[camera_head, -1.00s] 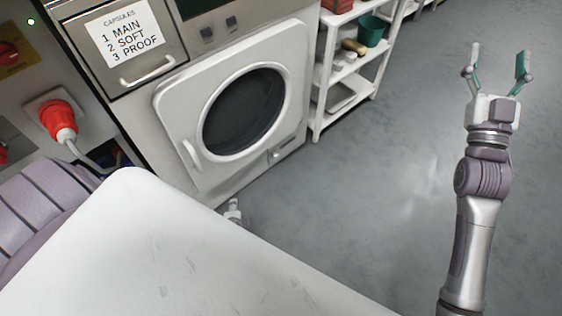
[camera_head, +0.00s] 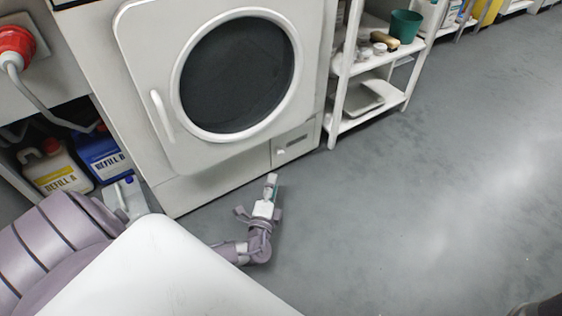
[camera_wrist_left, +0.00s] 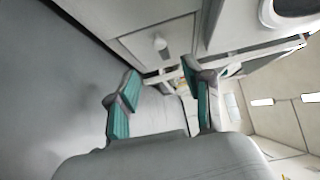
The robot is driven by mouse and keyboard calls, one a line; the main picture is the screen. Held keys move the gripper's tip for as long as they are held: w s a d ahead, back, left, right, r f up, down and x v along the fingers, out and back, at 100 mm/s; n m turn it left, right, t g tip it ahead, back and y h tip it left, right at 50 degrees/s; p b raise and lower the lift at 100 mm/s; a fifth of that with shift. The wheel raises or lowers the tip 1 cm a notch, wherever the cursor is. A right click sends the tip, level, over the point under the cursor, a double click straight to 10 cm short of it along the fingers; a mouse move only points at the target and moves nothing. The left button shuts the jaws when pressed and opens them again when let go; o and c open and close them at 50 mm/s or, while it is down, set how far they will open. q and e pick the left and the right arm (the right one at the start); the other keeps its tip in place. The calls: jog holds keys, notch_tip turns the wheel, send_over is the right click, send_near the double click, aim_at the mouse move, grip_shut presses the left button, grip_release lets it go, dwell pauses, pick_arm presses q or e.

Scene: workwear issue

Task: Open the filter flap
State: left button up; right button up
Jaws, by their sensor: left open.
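The filter flap (camera_head: 297,143) is a small pale panel with a little knob, low at the right of the white machine's front. It looks closed. In the left wrist view the flap (camera_wrist_left: 178,38) and its knob show ahead of the fingers. My left gripper (camera_head: 271,183) is just below and in front of the flap, pointing up toward it, apart from it. In the left wrist view the left gripper (camera_wrist_left: 158,82) is open, with nothing between its teal-padded fingers. My right gripper is not in view.
The machine's round door (camera_head: 238,75) is closed above the flap. A white shelf rack (camera_head: 335,100) stands close to its right. Refill jugs, yellow-labelled (camera_head: 55,172) and blue (camera_head: 103,152), sit at lower left. The grey floor (camera_head: 430,210) is clear to the right.

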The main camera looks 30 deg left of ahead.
aim_at(280, 156)
pick_arm(q)
jog(key=b+x, duration=0.5)
jog(key=x, duration=0.6)
jog(key=shift+w+f, duration=0.1)
jog(key=shift+w+a, duration=0.2)
jog(key=shift+w, duration=0.3)
grip_shut()
